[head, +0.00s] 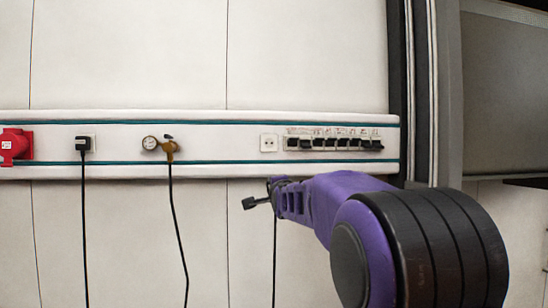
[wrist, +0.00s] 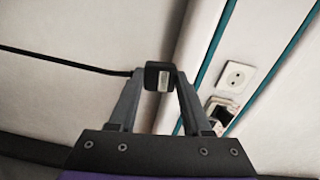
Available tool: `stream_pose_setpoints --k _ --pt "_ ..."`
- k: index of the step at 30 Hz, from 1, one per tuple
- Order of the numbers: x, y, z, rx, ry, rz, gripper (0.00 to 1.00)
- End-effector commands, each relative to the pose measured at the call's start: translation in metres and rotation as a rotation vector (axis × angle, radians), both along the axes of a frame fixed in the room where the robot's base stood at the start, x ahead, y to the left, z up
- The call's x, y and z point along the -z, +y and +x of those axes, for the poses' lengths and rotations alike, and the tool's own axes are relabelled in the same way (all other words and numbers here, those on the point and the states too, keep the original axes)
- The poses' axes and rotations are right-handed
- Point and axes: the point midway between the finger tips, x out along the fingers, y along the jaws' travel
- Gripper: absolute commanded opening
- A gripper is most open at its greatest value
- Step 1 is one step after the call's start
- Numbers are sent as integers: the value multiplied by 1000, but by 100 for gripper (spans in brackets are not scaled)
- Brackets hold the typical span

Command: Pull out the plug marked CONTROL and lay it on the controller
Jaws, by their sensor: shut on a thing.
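My gripper (wrist: 160,84) is shut on a small black plug (wrist: 152,72) with a pale label whose writing I cannot read. A black cable runs from the plug to the left in the wrist view. In the head view my gripper (head: 266,195) holds the plug (head: 250,203) below the wall rail, clear of any socket. A cable (head: 275,260) hangs below it. A single white socket on the rail (head: 268,143) stands empty; a like socket shows in the wrist view (wrist: 236,75). I cannot make out the controller in either view.
The white wall rail (head: 220,145) also bears a row of black sockets or plugs (head: 333,143), a gauge with a brass valve (head: 160,145), a black plug (head: 83,144) and a red connector (head: 14,145). Cables hang down the wall at left. A dark post (head: 397,80) stands at right.

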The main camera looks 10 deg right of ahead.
Motion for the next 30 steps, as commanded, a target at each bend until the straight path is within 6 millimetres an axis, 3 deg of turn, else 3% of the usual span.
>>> stream_pose_setpoints --k 1,11,23,30 --pt "24 0 2 1 14 -22 0" --pt "155 0 -15 3 67 -183 0" --pt "301 17 -78 -10 151 -450 0" --pt "386 44 -115 -7 211 -642 0"
